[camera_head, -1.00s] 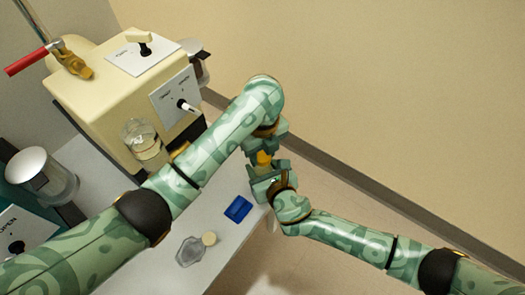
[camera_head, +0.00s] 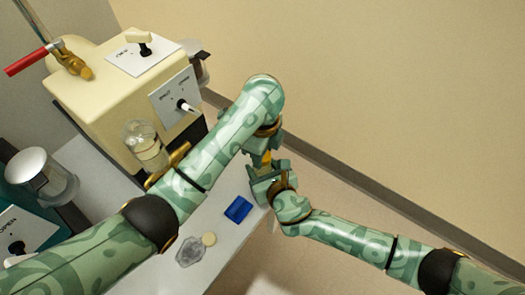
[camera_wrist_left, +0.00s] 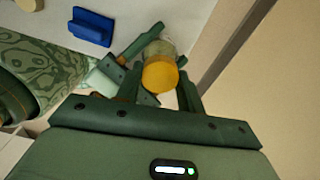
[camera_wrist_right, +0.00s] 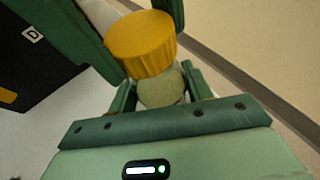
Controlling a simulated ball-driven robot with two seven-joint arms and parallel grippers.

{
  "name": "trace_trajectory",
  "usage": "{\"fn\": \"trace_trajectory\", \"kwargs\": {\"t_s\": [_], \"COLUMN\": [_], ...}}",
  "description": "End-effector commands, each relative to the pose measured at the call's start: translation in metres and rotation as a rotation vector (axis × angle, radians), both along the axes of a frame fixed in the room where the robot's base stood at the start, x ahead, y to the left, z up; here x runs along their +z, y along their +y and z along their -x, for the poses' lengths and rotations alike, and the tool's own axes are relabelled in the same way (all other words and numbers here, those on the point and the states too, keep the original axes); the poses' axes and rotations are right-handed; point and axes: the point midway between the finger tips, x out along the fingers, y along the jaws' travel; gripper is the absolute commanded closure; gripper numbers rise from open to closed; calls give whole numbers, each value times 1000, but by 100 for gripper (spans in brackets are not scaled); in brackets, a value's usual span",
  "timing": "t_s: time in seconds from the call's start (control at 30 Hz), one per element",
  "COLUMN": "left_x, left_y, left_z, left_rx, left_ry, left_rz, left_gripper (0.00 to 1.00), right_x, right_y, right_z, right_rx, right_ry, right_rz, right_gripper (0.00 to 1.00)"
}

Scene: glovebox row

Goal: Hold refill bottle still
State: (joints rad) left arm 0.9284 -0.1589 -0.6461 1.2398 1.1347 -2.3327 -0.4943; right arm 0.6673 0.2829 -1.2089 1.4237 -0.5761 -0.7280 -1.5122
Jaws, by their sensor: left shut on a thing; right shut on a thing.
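The refill bottle, with a clear body (camera_wrist_right: 163,88) and a ribbed yellow cap (camera_wrist_right: 140,43), is between my two grippers near the bench's right end. Its yellow cap also shows small in the head view (camera_head: 264,157). My left gripper (camera_wrist_left: 160,85) is shut on the cap, its fingers on either side. My right gripper (camera_wrist_right: 160,95) is shut on the bottle's body below the cap. In the left wrist view the cap (camera_wrist_left: 160,73) faces the camera, with the body (camera_wrist_left: 160,47) beyond it. The head view mostly hides the body.
A blue holder (camera_head: 238,209), a clear vessel (camera_head: 190,251) and a pale round cap (camera_head: 209,239) are on the bench. A cream box (camera_head: 95,95) with switch panels stands behind my left arm, a glass jar (camera_head: 147,148) at its front. Floor is open at right.

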Motion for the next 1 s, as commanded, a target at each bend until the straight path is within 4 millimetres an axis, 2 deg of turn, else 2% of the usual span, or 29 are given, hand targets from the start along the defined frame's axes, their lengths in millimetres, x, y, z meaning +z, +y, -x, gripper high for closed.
{"fn": "trace_trajectory", "kwargs": {"t_s": [0.5,1.0], "left_x": [18,25], "left_y": [-1,-1], "left_z": [0,0], "left_rx": [-1,-1], "left_ry": [0,-1], "left_rz": [2,3], "left_gripper": [90,90], "right_x": [0,0], "right_y": [0,0], "right_z": [0,0], "right_rx": [1,1], "right_ry": [0,0], "right_rz": [0,0], "right_gripper": [100,100]}}
